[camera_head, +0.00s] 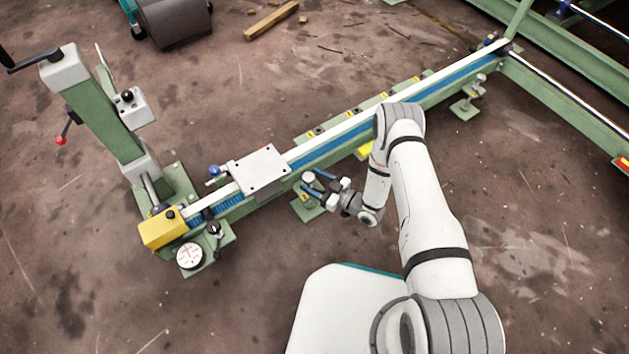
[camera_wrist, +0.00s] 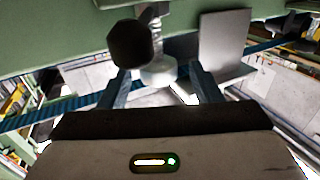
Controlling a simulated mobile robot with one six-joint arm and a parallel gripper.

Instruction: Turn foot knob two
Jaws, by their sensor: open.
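A levelling foot with a pale round knob (camera_head: 308,177) stands on a green plate (camera_head: 306,211) beside the long green rail, near its middle. I cannot read a number on it. My gripper (camera_head: 313,181) is at this foot, its two blue-grey fingers open and pointing left towards the knob. In the wrist view, the fingers of my gripper (camera_wrist: 160,82) stand apart, with a whitish round piece (camera_wrist: 158,72) between them and a dark many-sided knob (camera_wrist: 130,44) in front of the left side. Whether the fingers touch anything cannot be told.
The green rail with a white top (camera_head: 330,137) runs diagonally behind the foot, carrying a grey plate (camera_head: 259,171). A crank column (camera_head: 108,120) stands at left. Another foot (camera_head: 470,100) is far right along the rail.

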